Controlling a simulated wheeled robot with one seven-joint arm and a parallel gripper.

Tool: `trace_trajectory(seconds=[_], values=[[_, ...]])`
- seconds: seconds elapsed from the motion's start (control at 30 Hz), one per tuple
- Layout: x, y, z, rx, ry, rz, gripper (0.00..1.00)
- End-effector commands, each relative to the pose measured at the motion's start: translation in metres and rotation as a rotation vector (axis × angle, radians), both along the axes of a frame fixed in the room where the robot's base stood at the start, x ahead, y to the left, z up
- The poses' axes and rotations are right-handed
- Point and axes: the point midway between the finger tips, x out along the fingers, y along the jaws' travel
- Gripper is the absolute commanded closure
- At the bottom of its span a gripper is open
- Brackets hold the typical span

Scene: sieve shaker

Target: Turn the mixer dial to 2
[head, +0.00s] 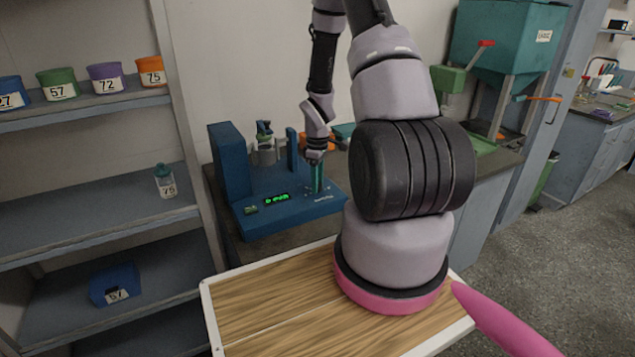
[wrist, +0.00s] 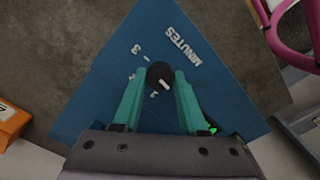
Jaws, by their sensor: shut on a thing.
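The blue mixer (head: 318,207) stands on the bench in the head view, with a lit green display (head: 277,198) on its front. My gripper (head: 317,188) points down at the front right of its base. In the wrist view, the black mixer dial (wrist: 158,72) sits between the two teal fingers of my gripper (wrist: 160,79), which are shut on it. A short white mark on the dial points toward the lower right of that picture. A "3" and the word MINUTES are printed near the dial. Other numbers are partly hidden by the fingers and dial.
Shelves on the left hold blue, green, purple and orange labelled bins (head: 107,78), a small jar (head: 165,181) and a blue bin (head: 115,284). A teal machine (head: 510,40) stands at the back right. Open floor lies at the right.

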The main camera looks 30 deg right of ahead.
Motion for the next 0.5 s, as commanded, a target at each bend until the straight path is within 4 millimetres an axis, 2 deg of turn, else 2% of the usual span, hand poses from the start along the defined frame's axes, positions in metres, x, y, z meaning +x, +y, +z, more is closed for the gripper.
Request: trace_trajectory(seconds=[0.5], values=[[0.0004,0.0000,0.0004,0.000,-0.001,-0.453,1.00]])
